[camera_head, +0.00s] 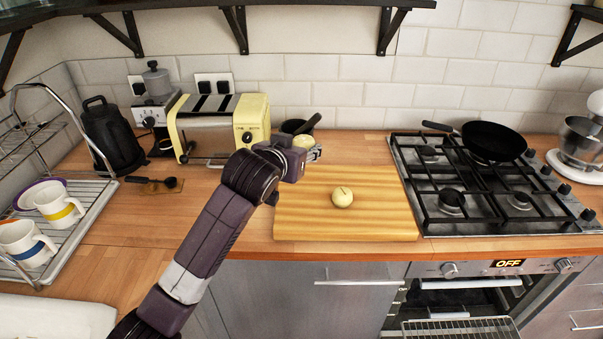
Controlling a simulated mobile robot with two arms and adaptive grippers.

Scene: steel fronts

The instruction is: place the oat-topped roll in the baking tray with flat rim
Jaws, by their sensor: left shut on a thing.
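My left gripper (314,153) is above the back left part of the wooden board, shut on a pale yellow rounded thing (303,141). The gripper hides part of it, and I cannot tell whether it is the oat-topped roll. A small pale round roll (342,196) with a dark slit on top lies on the board, apart from the gripper; no oats can be made out on it. I cannot make out a baking tray with flat rim in this view. My right gripper is not in view.
The wooden board (390,218) has free room around the roll. A gas hob (437,185) with a black pan (493,141) is on the right, above an oven (470,295) with a wire rack (460,328) in front. A yellow toaster (222,125) and dish rack (85,225) stand left.

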